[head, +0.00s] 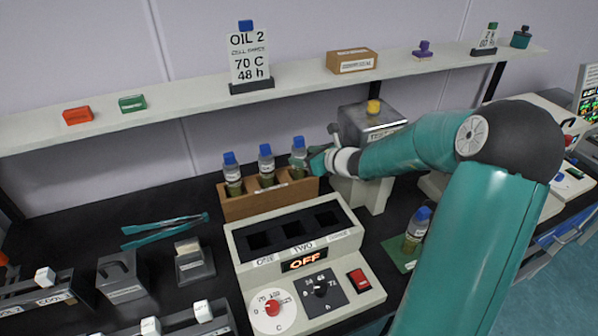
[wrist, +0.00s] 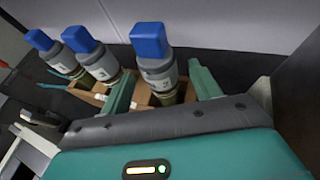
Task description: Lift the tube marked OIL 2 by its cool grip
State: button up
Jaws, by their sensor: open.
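Three blue-capped tubes stand upright in a wooden rack (head: 240,207): the left tube (head: 232,172), middle tube (head: 266,165) and right tube (head: 299,155). Each has a grey-white upper part with a small label and a dark, yellowish lower part. The labels are too small to read surely. My gripper (head: 313,160) is at the rack's right end. In the wrist view its open fingers (wrist: 162,90) stand either side of the nearest tube (wrist: 158,72), with gaps showing. It is not gripped. Its lower end is hidden in the rack. A fourth blue-capped tube (head: 416,230) stands on a green mat (head: 397,254).
An OIL 2 sign (head: 248,58), 70 C, 48 h, stands on the shelf (head: 190,100). A heater block (head: 300,258) reading OFF, with three dark wells, stands before the rack. A grey machine (head: 372,120) is close on the right. Teal tongs (head: 165,229) lie left.

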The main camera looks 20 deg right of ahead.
jog(key=shift+x, duration=1.8)
jog(key=shift+s, duration=0.1)
jog(key=shift+c, duration=0.4)
grip_shut()
jog(key=shift+r, duration=0.1)
